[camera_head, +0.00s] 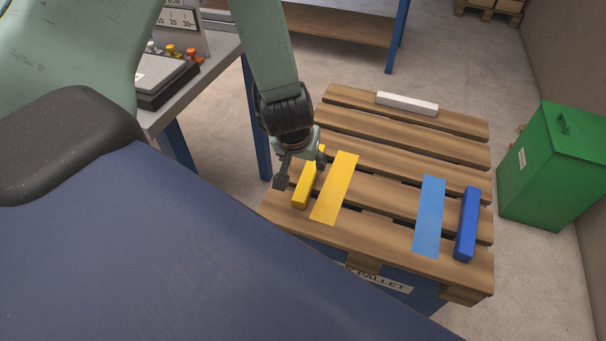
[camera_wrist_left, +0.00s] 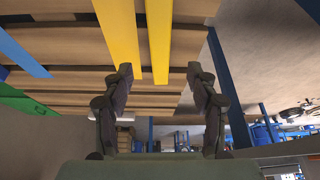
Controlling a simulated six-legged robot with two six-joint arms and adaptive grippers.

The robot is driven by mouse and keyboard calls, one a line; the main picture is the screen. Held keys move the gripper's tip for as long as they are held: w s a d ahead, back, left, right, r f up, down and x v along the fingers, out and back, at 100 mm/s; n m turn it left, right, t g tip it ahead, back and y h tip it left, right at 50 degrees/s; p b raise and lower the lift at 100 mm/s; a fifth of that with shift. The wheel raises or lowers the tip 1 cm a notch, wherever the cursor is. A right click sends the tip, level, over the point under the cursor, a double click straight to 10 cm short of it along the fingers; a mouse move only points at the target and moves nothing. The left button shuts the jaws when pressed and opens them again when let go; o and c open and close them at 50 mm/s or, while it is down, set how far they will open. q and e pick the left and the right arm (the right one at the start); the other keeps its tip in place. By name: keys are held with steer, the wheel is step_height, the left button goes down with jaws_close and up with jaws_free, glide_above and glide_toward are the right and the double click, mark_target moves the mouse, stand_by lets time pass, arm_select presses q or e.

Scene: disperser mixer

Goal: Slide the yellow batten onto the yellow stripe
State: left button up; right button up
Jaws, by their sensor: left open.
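The yellow batten (camera_head: 302,196) lies on the pallet (camera_head: 385,239) just left of the flat yellow stripe (camera_head: 336,187), apart from it and roughly parallel. My left gripper (camera_head: 302,172) is open over the batten's far part, one finger on each side of it, and hides some of it. In the left wrist view the batten (camera_wrist_left: 158,40) shows between the open fingers (camera_wrist_left: 160,72), and the wider stripe (camera_wrist_left: 117,35) lies to its left, partly behind one fingertip. I cannot tell whether the fingers touch the batten. My right gripper is not in view.
A blue stripe (camera_head: 429,215) and a blue batten (camera_head: 467,224) lie on the pallet's right side. A white batten (camera_head: 407,103) lies at the far edge. A green bin (camera_head: 556,167) stands right of the pallet. A workbench (camera_head: 215,65) stands to the left.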

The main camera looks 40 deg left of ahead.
mark_target(308, 177)
arm_select(q)
steer(key=shift+b+x, duration=0.3)
steer(key=shift+x, duration=0.5)
steer(key=shift+f+b, duration=0.45)
steer(key=shift+f, duration=0.25)
steer(key=b+x, duration=0.2)
steer(key=x, duration=0.3)
steer(key=shift+w+f+b, duration=0.2)
steer(key=shift+f+b, duration=0.1)
steer(key=shift+b, duration=0.1)
steer(key=shift+f, duration=0.15)
steer(key=shift+a, duration=0.1)
steer(key=shift+w, duration=0.1)
jaws_close()
